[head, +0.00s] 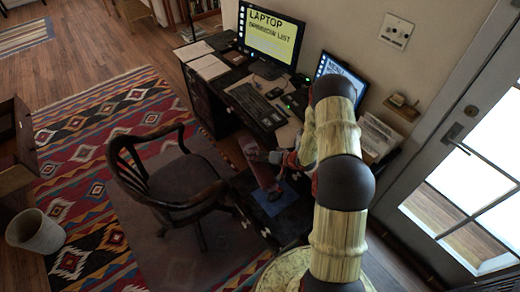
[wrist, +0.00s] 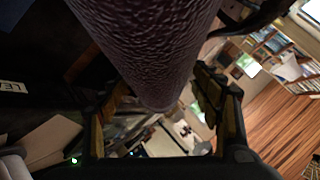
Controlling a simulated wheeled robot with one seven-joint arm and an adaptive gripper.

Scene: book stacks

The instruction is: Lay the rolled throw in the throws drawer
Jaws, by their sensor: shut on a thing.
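The rolled throw, a mauve-pink cylinder (head: 259,165), is held tilted in the head view, its lower end over or near a blue patch (head: 275,197). In the wrist view the roll (wrist: 150,45) is large and runs between the fingers. My gripper (wrist: 160,100) is shut on it; in the head view my gripper (head: 275,157) is partly hidden behind the arm and roll. A dark drawer-like unit (head: 290,218) lies under the roll, around the blue patch. I cannot tell if it is the throws drawer or whether the roll touches it.
The dark desk (head: 245,95) with a monitor (head: 270,36), a second screen (head: 341,75) and papers (head: 208,65) stands behind. A wooden chair (head: 170,185) is left of the unit. A bin (head: 35,232) stands far left. A glazed door (head: 465,170) is at right.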

